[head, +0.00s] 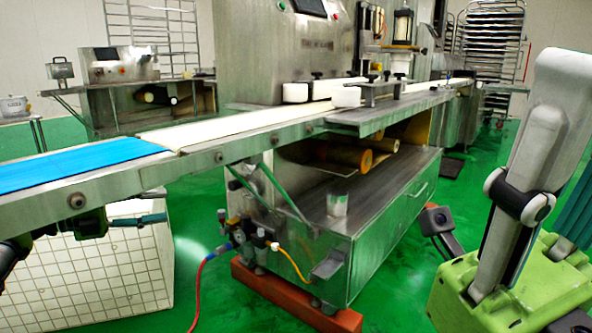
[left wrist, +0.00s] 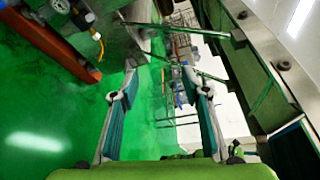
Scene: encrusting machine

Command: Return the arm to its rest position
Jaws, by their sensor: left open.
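My left gripper (head: 150,219) comes in from the left, beneath the front edge of the conveyor (head: 205,157). It is partly in shadow and its arm is largely cut off by the picture edge. In the left wrist view the same gripper (left wrist: 158,72) has its two teal-padded fingers spread wide. Nothing is between them. The conveyor frame (left wrist: 270,68) runs close along the right side of that view. My right gripper (head: 525,250) fills the lower right of the head view. Its green body and a grey finger show, and the rest is cut off.
The machine's base cabinet (head: 372,250) stands on an orange beam (head: 290,297), with an air regulator and hoses at its near corner. A white tiled box (head: 100,275) is under the conveyor.

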